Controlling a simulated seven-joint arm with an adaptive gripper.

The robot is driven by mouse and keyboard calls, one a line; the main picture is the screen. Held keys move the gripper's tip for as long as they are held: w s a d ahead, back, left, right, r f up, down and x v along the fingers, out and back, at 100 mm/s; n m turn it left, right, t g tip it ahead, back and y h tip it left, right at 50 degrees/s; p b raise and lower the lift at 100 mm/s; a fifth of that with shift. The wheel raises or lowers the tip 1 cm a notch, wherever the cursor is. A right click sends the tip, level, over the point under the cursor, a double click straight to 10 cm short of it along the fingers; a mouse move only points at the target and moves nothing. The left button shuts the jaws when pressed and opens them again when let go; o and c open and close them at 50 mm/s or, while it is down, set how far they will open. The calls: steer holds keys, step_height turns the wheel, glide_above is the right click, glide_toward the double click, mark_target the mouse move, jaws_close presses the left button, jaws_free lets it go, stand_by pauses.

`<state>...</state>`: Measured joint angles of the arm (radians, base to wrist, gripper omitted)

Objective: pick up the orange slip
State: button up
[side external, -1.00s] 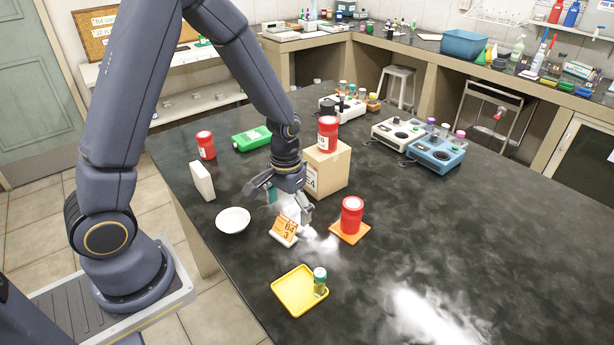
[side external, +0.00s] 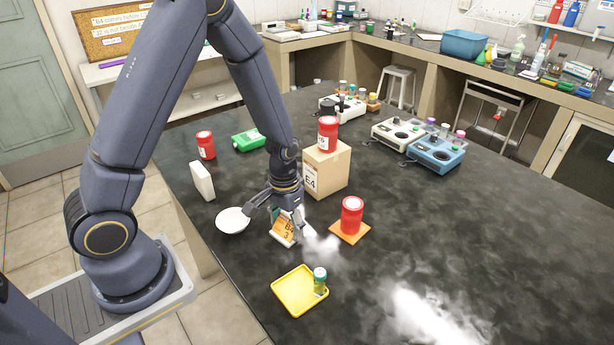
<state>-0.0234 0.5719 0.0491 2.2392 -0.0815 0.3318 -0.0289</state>
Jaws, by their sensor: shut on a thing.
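The orange slip (side external: 283,231) carries dark lettering and leans in a small white holder on the black bench, at the picture's middle. My gripper (side external: 289,217) points down at the slip and is shut on it, with a finger covering part of its upper right. The slip's lower edge is still at the holder; I cannot tell whether it is lifted at all.
A red jar (side external: 352,214) stands on an orange square to the right. A cardboard box (side external: 328,172) with another red jar (side external: 327,134) on top is behind. A white bowl (side external: 232,221) is close on the left, a yellow tray (side external: 284,293) with a small vial in front.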

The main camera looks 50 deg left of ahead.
steer(key=c, duration=0.3)
